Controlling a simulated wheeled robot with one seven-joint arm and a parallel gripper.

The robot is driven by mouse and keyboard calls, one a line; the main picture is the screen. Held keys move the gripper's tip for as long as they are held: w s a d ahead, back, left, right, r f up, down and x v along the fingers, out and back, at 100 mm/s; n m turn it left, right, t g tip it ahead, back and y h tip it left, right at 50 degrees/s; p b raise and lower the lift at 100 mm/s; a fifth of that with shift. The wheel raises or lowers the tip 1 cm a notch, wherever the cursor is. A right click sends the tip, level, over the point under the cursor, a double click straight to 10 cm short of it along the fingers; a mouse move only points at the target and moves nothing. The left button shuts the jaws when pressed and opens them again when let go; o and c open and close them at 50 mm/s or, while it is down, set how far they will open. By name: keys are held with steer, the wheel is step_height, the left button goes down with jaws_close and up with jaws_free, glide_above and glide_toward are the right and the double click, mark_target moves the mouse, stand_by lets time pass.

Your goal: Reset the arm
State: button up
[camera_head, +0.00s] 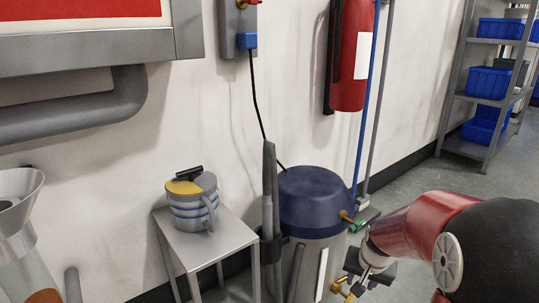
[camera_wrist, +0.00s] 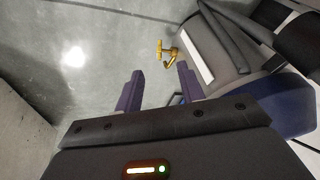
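My gripper (camera_wrist: 159,80) shows in the wrist view with its two purple fingers apart and nothing between them. A grey floor lies beyond the fingers. In the head view my gripper (camera_head: 368,273) is at the lower right, in front of the blue-topped grey tank (camera_head: 315,200), partly hidden by my red and black arm. The tank also shows at the right of the wrist view (camera_wrist: 225,60). Its brass valve (camera_wrist: 168,50) is just past the fingertips in the picture; I cannot tell whether they touch.
A small metal table (camera_head: 225,240) left of the tank holds a striped mug-like container (camera_head: 188,212). A red extinguisher (camera_head: 350,55) hangs on the wall. A shelf with blue bins (camera_head: 488,83) stands at the back right. A glass vessel (camera_head: 20,225) is at far left. Floor before the shelf is clear.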

steer(key=s+a+r+n+t+p, duration=0.1)
steer(key=s+a+r, duration=0.3)
steer(key=s+r, duration=0.5)
steer(key=s+a+r+n+t+p, duration=0.1)
steer(key=s+a+r+n+p, duration=0.1)
steer(key=s+r, duration=0.6)
steer(key=s+a+n, duration=0.1)
steer(key=s, duration=0.3)
steer(key=shift+a+r+n+p, duration=0.3)
steer(key=shift+a+r+n, duration=0.1)
